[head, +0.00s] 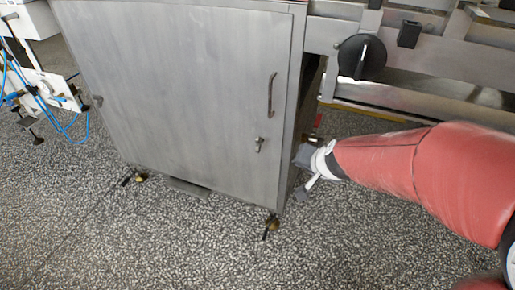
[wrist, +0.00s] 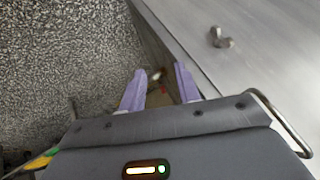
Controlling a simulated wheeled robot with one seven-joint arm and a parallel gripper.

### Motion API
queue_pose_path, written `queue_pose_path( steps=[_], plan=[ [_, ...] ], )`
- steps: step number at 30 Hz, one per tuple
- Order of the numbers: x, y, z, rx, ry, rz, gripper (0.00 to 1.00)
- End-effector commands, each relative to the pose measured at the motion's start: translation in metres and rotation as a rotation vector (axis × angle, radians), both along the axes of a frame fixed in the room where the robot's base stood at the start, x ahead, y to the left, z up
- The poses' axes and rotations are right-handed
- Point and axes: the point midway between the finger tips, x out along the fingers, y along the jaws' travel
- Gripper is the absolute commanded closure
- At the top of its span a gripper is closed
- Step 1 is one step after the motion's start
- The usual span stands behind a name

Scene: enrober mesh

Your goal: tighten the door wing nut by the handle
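The wing nut (head: 259,144) is a small metal piece on the grey cabinet door (head: 185,100), just below the vertical bar handle (head: 271,95). In the wrist view the wing nut (wrist: 221,38) sits on the door face at the upper right, beyond and to the right of the fingers. My gripper (head: 305,172) is at the right of the door, near the cabinet's lower right edge. In the wrist view its two purple fingers (wrist: 160,82) stand apart with nothing between them but the view past the cabinet edge. The gripper does not touch the wing nut.
A metal frame with a black knob (head: 362,57) stands right of the cabinet. Cabinet feet (head: 271,224) stand on the speckled floor (head: 180,245). White equipment with blue hoses (head: 62,125) is at the left. The floor before the door is clear.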

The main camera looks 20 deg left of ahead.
Motion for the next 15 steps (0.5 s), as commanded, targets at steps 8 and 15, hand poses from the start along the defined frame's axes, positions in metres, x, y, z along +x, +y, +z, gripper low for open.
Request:
queue_pose_path(
  steps=[8,15],
  plan=[
    [0.041,0.071,-0.086,-0.214,-0.236,-0.133,0.67],
    [0.038,0.128,-0.081,-0.381,-0.646,-0.207,0.67]
  ],
)
